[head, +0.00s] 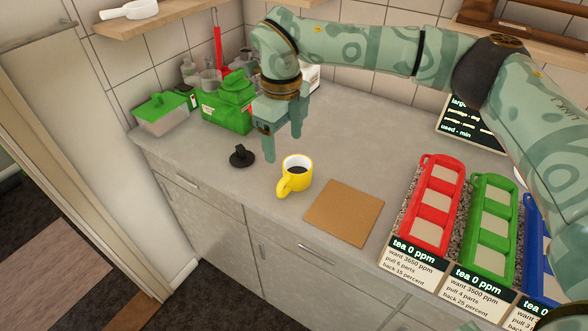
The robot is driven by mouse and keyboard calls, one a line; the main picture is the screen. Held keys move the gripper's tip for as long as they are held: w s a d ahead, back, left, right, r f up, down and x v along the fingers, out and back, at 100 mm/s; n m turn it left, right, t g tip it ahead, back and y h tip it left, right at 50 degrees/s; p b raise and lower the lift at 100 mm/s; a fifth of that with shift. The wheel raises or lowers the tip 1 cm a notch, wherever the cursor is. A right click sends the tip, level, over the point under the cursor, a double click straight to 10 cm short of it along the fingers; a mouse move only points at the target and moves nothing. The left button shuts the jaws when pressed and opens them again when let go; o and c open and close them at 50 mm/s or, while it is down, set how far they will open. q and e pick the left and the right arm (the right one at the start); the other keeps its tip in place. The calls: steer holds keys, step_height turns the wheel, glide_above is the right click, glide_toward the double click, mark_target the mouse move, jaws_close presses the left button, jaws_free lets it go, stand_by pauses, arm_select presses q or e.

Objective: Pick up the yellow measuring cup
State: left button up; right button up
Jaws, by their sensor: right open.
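The yellow measuring cup (294,178) stands upright on the grey counter, with its handle toward the front left. It has a white inside with something dark at the bottom. My right gripper (283,147) points down above the counter, behind and slightly left of the cup. Its two fingers are apart with nothing between them, and they do not appear to touch the cup. My left gripper is not in view.
A small black object (241,156) stands left of the cup. A brown square board (344,212) lies to its right. Red (437,203) and green (488,222) trays with tea labels are farther right. Green containers (228,105) stand at the back left. The counter's front edge is close to the cup.

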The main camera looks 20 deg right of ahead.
glide_above(282, 185)
steer(key=f, duration=0.5)
steer(key=shift+w+d+b, duration=0.3)
steer(key=shift+w+b, duration=0.1)
steer(key=f, duration=0.3)
steer(key=shift+w+f+b, duration=0.15)
steer(key=shift+w+b, duration=0.1)
steer(key=shift+b, duration=0.05)
steer(key=shift+f, duration=0.75)
steer(key=f, duration=0.2)
steer(key=f+b, duration=0.1)
steer(key=f, duration=0.1)
steer(key=shift+w+f+b, duration=0.2)
steer(key=shift+f+b, duration=0.1)
steer(key=shift+f, duration=0.05)
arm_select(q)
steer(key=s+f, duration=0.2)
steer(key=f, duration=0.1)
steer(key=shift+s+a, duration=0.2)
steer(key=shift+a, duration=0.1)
arm_select(e)
steer(key=shift+r, duration=0.1)
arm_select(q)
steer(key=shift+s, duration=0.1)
arm_select(e)
steer(key=c, duration=1.2)
